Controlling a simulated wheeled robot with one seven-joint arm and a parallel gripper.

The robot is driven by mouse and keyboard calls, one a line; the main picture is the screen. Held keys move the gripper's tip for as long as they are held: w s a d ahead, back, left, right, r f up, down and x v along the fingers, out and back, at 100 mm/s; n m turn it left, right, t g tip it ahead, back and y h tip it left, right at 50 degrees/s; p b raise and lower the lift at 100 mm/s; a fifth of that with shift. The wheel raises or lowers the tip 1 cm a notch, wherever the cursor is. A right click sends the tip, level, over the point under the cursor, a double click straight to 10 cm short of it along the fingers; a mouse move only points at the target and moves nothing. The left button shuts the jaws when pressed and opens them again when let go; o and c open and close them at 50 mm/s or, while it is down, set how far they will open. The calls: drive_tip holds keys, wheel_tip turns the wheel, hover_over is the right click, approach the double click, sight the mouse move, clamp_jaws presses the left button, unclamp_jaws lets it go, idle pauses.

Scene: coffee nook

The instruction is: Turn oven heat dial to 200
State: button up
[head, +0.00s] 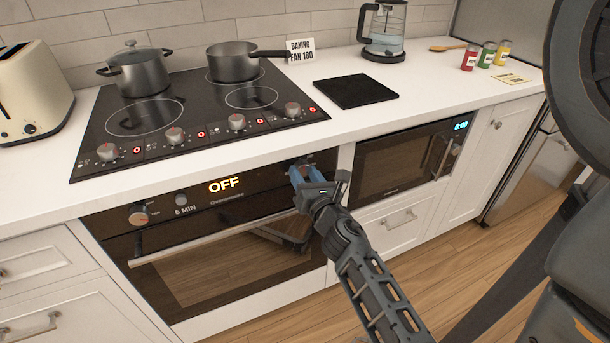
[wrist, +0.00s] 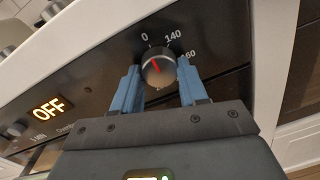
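The oven heat dial (wrist: 159,68) is a round dark knob with a silver rim and a red pointer line. The pointer aims up and slightly left, near the 0 mark. The marks 0, 140 and part of 160 show; lower marks are mostly hidden by the dial and my gripper. My gripper (wrist: 159,72) has one blue finger on each side of the dial, with narrow gaps that look open. In the head view my gripper (head: 304,174) is at the right end of the oven panel and covers most of the dial. The oven display (head: 224,185) reads OFF.
The oven handle (head: 215,247) runs below the panel. Another oven knob (head: 139,216) is at the panel's left, near "5 MIN". The hob (head: 200,112) above holds a pot and a saucepan. A card (head: 300,51) reads "BAKING FAN 180". A microwave (head: 405,160) is to the right.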

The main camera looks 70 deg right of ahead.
drive_tip(key=c, duration=0.5)
